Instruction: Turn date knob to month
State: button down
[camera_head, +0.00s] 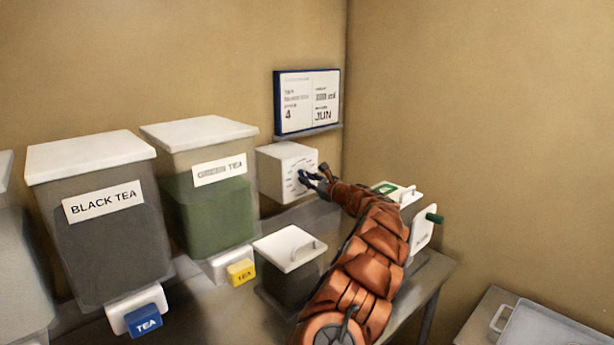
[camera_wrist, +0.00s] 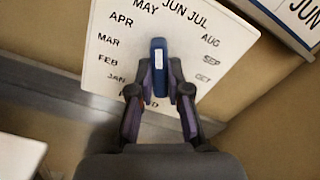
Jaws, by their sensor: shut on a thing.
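The date knob (camera_wrist: 158,58) is blue with a white stripe. In the wrist view it stands nearly upright in the picture, its top end towards the gap between MAY and JUN. It sits on a white dial face (camera_wrist: 200,72) ringed with month names; the lowest ones are partly hidden by my fingers. My gripper (camera_wrist: 158,90) is shut on the lower part of the knob, one finger on each side. In the head view, my gripper (camera_head: 314,181) is at the front of the white dial box (camera_head: 280,165). A blue-framed wall board (camera_head: 308,101) above reads 4 and JUN.
A BLACK TEA bucket (camera_head: 100,240) and a green tea bucket (camera_head: 208,215) stand left of the dial box. A lidded container (camera_head: 290,248) stands beside my arm. White items with green parts (camera_head: 422,232) are just right of it.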

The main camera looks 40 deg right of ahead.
jog(key=shift+m+p, duration=0.6)
jog(key=shift+m, duration=0.7)
jog(key=c, duration=1.1)
grip_release()
jog(key=shift+f, duration=0.1)
jog(key=shift+s, duration=0.15)
jog(key=shift+s+a, duration=0.1)
jog(key=shift+s, duration=5.75)
